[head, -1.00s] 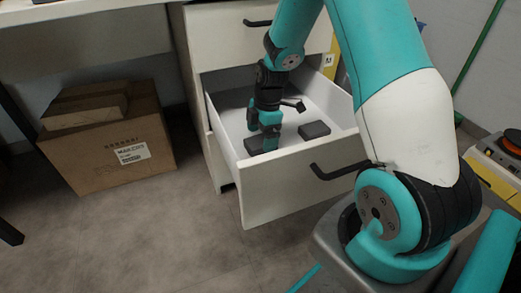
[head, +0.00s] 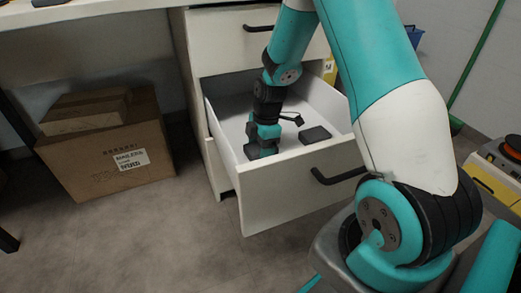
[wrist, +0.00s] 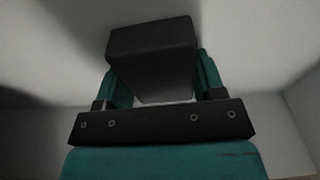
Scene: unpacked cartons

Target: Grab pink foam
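No pink foam shows in either view. Two dark grey blocks lie in the open white drawer (head: 290,180). My gripper (head: 262,150) reaches down into the drawer at the left block (head: 257,155), which it partly hides. In the wrist view this dark block (wrist: 152,50) sits between the two teal fingers of my gripper (wrist: 163,80). The fingers stand about a block's width apart, and I cannot tell whether they press on it. The other dark block (head: 315,135) lies flat to the right, apart from my gripper.
The drawer's front panel, side walls and black handle (head: 338,176) stand around my gripper. A closed drawer (head: 225,45) is above. A cardboard carton (head: 110,160) with smaller boxes on top stands on the floor at left.

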